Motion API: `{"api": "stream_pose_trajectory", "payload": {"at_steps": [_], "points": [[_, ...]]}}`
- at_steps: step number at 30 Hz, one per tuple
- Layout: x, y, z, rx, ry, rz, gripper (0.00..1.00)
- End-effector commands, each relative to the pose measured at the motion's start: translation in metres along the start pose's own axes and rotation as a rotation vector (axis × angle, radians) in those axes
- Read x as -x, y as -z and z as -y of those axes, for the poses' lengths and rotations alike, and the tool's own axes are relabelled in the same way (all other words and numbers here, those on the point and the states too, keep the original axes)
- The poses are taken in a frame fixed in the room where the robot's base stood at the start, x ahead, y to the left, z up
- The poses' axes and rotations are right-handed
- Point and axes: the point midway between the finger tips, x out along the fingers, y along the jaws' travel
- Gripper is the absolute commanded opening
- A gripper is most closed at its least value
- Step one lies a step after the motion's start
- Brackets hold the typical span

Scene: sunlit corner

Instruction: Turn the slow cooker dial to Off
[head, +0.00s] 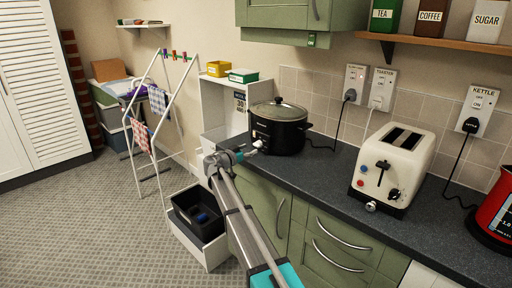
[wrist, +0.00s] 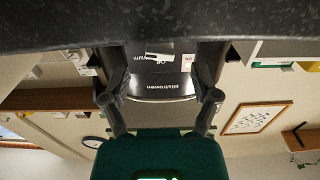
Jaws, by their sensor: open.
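The black slow cooker (head: 279,128) with a glass lid stands at the left end of the dark worktop. Its pale dial (head: 258,144) is low on the front; my gripper (head: 246,151) is just in front of it. In the wrist view the scene is upside down. There the cooker (wrist: 160,82) fills the gap between the two open fingers of my gripper (wrist: 161,65). The dial (wrist: 158,57) shows as a white shape between the fingertips, beside part of the word "Warm". I cannot tell whether the fingers touch it or which setting it points to.
A cream toaster (head: 393,168) stands right of the cooker, and a red kettle (head: 498,212) at the far right. Sockets with cords line the tiled wall. A drying rack (head: 146,125) stands at the left.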

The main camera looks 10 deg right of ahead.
Motion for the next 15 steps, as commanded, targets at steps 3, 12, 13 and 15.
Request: {"api": "stream_pose_trajectory", "payload": {"at_steps": [3, 12, 13, 15], "points": [[-0.019, 0.000, 0.001, 0.000, -0.001, 0.000, 0.78], [-0.042, 0.000, 0.000, 0.000, 0.000, 0.000, 0.78], [-0.043, 0.000, 0.000, 0.000, 0.000, 0.000, 0.78], [-0.044, 0.000, 0.000, 0.000, 0.000, 0.000, 0.78]]}}
